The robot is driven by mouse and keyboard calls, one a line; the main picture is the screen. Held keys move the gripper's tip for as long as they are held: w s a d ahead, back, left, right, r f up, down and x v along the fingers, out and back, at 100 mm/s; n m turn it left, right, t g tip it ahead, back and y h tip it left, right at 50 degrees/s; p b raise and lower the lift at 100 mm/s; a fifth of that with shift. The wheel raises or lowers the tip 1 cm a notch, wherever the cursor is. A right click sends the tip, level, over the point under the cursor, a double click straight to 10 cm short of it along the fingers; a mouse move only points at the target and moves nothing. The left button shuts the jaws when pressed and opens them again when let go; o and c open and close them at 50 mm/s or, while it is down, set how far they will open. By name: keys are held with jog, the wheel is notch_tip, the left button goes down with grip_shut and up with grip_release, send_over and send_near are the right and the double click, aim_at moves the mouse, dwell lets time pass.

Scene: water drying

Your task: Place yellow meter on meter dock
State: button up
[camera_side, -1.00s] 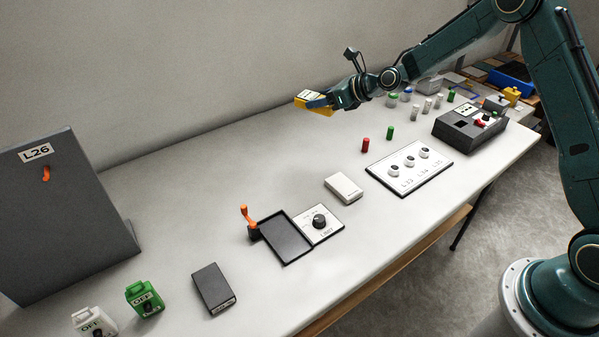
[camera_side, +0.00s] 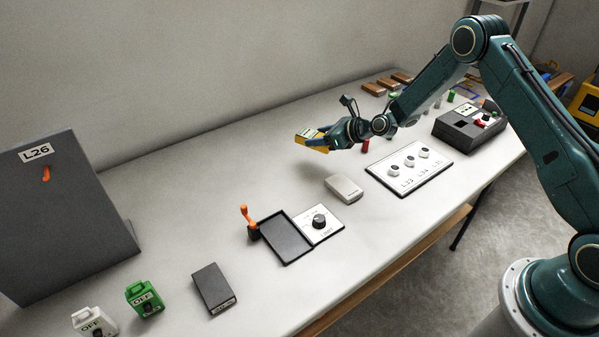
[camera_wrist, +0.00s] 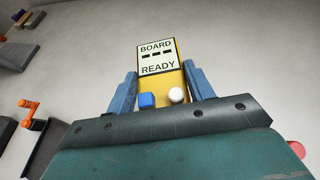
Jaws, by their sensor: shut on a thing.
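The yellow meter (camera_side: 312,139) is held in my gripper (camera_side: 325,140) above the table, behind the white box. In the wrist view the yellow meter (camera_wrist: 160,72) sits between the two blue fingers of my gripper (camera_wrist: 160,88). Its screen reads "BOARD --- READY", and a blue button and a white knob show below it. The dock is not labelled in view. A black shallow tray (camera_side: 268,222) with an orange lever (camera_side: 246,222) lies mid-table beside a white dial plate (camera_side: 330,231); I cannot tell for sure that it is the meter dock.
A white box (camera_side: 343,188) lies near the tray. A three-knob panel (camera_side: 409,184) and a dark device (camera_side: 458,134) are to the right. A dark box (camera_side: 214,286), green (camera_side: 144,297) and white OFF units (camera_side: 90,321) and a grey L26 panel (camera_side: 70,215) stand left.

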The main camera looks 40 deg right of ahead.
aim_at(318, 167)
jog(key=shift+f, duration=1.95)
jog(key=shift+f, duration=0.1)
jog(key=shift+f, duration=1.8)
jog(key=shift+f, duration=0.1)
jog(key=o, duration=1.2)
jog(key=shift+s+d+r, duration=0.25)
jog(key=shift+s+r, duration=0.2)
jog(key=shift+s, duration=0.1)
jog(key=v, duration=1)
jog(key=shift+s+r, duration=0.15)
jog(key=shift+s, duration=0.15)
